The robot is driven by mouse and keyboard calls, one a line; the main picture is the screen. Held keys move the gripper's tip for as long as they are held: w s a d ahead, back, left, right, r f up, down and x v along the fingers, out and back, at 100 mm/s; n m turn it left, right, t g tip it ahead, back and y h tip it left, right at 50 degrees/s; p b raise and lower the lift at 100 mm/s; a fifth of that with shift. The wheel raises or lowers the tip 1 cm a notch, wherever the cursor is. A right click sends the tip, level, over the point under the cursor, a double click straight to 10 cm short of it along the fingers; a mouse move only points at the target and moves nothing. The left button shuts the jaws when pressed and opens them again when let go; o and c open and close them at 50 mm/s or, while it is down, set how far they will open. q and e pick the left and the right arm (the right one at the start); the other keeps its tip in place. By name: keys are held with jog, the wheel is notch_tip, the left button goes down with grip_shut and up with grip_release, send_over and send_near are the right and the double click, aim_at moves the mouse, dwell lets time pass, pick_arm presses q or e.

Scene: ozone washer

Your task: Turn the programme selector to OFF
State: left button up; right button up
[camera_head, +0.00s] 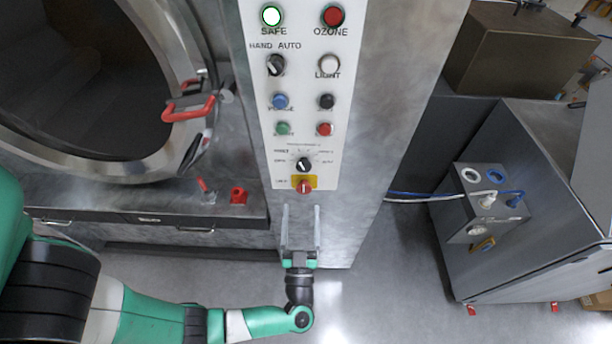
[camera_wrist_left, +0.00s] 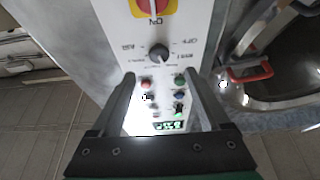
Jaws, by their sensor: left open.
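The programme selector (camera_head: 304,164) is a small black knob low on the white control panel, with small labels around it that are too small to read surely. It also shows in the left wrist view (camera_wrist_left: 158,53), where the panel appears upside down. Its exact pointing direction is hard to tell. My left gripper (camera_head: 301,212) is open and empty, with its two fingers upright below the panel's controls in the head view. In the wrist view the knob lies beyond the fingertips (camera_wrist_left: 159,84), roughly centred between them and apart from them. My right gripper is not in view.
A red-and-yellow rotary switch (camera_head: 304,184) sits just below the selector. Several buttons and a HAND/AUTO knob (camera_head: 275,65) are higher up. A round door with a red handle (camera_head: 190,108) stands at left. A grey cabinet (camera_head: 530,200) with cables is at right.

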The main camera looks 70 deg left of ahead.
aim_at(304, 170)
pick_arm(q)
jog(key=p+x, duration=0.1)
jog(key=x, duration=1)
jog(key=shift+w+a+r, duration=0.1)
jog(key=shift+w+r, duration=0.05)
jog(key=shift+r, duration=0.05)
grip_shut()
